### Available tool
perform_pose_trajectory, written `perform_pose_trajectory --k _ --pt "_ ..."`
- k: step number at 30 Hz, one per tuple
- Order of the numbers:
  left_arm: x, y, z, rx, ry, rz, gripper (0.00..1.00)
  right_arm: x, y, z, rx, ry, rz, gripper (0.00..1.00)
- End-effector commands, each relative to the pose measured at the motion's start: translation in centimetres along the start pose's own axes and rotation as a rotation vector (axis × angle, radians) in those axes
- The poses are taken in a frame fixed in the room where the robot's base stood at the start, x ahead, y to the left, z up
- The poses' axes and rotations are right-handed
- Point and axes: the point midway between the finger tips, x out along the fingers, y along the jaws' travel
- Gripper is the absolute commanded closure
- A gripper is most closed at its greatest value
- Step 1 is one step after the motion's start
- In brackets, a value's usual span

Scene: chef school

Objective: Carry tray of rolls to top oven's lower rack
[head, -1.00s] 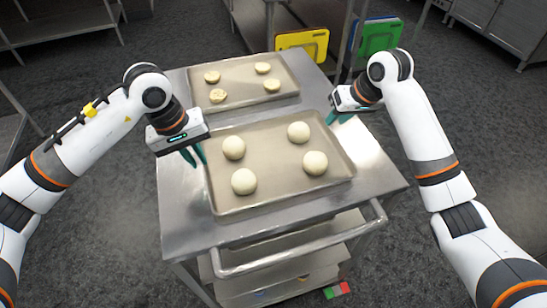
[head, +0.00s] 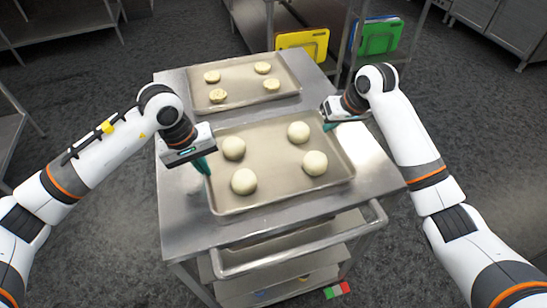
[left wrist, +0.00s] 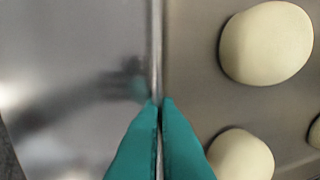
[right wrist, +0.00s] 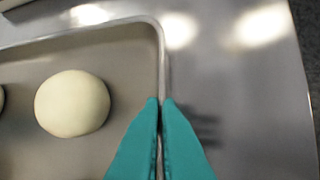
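The tray of rolls (head: 270,201) lies flat on the steel cart's top and carries several round, pale dough balls, among them one roll (head: 244,181) at the near left. My left gripper (head: 204,166) is shut on the tray's left rim; in the left wrist view its teal fingers (left wrist: 160,104) pinch the rim (left wrist: 156,55) from both sides. My right gripper (head: 328,126) is shut on the tray's right rim near the far corner; in the right wrist view its fingers (right wrist: 160,103) close around the rim (right wrist: 161,65). The oven is not in view.
A second tray (head: 243,92) with several flatter pieces lies behind on the same steel cart (head: 180,235). The cart's handle (head: 300,253) runs along its near side. Yellow (head: 302,43) and green (head: 379,36) boards stand beyond it. Grey floor (head: 440,90) is open to the right.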

Motion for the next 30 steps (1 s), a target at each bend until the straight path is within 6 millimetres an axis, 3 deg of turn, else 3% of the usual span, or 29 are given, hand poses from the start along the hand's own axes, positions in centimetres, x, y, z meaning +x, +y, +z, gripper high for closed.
perform_pose_trajectory --k 11,24,30 --pt "-0.4 -0.1 0.1 0.0 -0.002 -0.001 1.0 -0.4 0.0 0.2 0.0 -0.003 0.0 1.0" --pt "-4.4 -0.8 0.0 0.0 -0.001 0.0 1.0 -4.0 0.8 1.7 0.0 -0.002 -0.001 1.0" --pt "-5.1 -1.0 0.0 0.0 -0.001 0.0 1.0 -4.8 1.0 2.0 0.0 -0.002 -0.001 1.0"
